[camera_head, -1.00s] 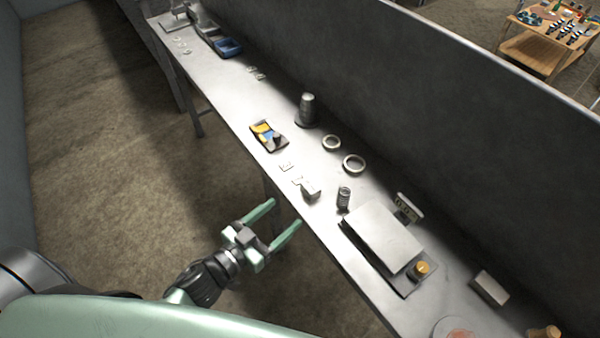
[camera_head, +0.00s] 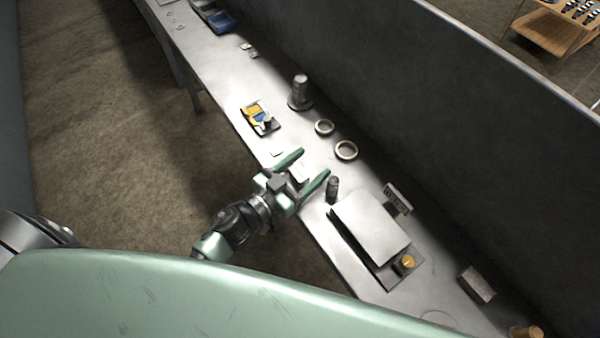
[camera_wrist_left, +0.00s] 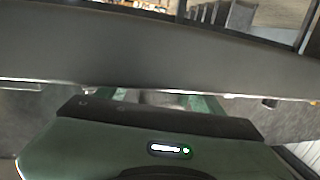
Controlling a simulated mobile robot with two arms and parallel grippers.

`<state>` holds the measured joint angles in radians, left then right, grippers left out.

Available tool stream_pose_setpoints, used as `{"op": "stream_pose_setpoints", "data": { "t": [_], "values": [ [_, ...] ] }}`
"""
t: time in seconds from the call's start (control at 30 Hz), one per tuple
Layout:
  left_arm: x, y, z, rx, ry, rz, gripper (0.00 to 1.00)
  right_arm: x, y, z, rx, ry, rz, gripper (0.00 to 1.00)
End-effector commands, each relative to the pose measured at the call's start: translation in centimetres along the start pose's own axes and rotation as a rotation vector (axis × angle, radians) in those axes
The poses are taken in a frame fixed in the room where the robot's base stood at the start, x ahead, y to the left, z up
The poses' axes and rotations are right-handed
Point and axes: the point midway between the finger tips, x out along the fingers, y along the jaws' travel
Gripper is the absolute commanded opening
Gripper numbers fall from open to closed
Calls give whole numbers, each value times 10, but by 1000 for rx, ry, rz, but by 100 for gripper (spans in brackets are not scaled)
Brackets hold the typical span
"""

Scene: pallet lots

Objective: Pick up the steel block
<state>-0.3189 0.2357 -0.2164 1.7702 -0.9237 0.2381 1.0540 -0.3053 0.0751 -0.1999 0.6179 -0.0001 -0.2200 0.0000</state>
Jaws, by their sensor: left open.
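A small pale metal block, which looks like the steel block (camera_head: 300,173), sits near the front edge of the grey bench. My left gripper (camera_head: 314,162) is open. In the head view its two green fingers reach over the bench edge, one on each side of this block, which is partly hidden. I cannot tell whether the fingers touch it. In the left wrist view a dim grey shape (camera_wrist_left: 162,98) shows between the green fingers, too dark to make out well. My right gripper is not in view.
Right of the block stand a dark small cylinder (camera_head: 332,188) and a scale with a flat plate (camera_head: 370,228). Behind are two rings (camera_head: 346,150) and a stepped weight (camera_head: 300,92). A colourful tray (camera_head: 260,117) lies left. Another box-shaped block (camera_head: 478,284) lies far right. A tall wall backs the bench (camera_head: 225,75).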

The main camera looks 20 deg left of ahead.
Motion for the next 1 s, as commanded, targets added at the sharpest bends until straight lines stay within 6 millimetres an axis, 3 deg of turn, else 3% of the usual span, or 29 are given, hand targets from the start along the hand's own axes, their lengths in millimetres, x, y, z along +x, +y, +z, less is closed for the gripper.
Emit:
{"op": "stream_pose_setpoints", "data": {
  "t": [0.27, 0.5, 0.83, 1.0],
  "values": [
    [3, 0, 1, 1, -1, 0, 64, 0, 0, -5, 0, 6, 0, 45],
    [2, 0, 1, 1, -1, 0, 0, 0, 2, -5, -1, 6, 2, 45],
    [2, 0, -3, 2, 1, 0, 0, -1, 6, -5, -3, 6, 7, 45],
    [2, 0, -17, 5, 3, 3, 0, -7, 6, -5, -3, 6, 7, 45]
  ]
}}
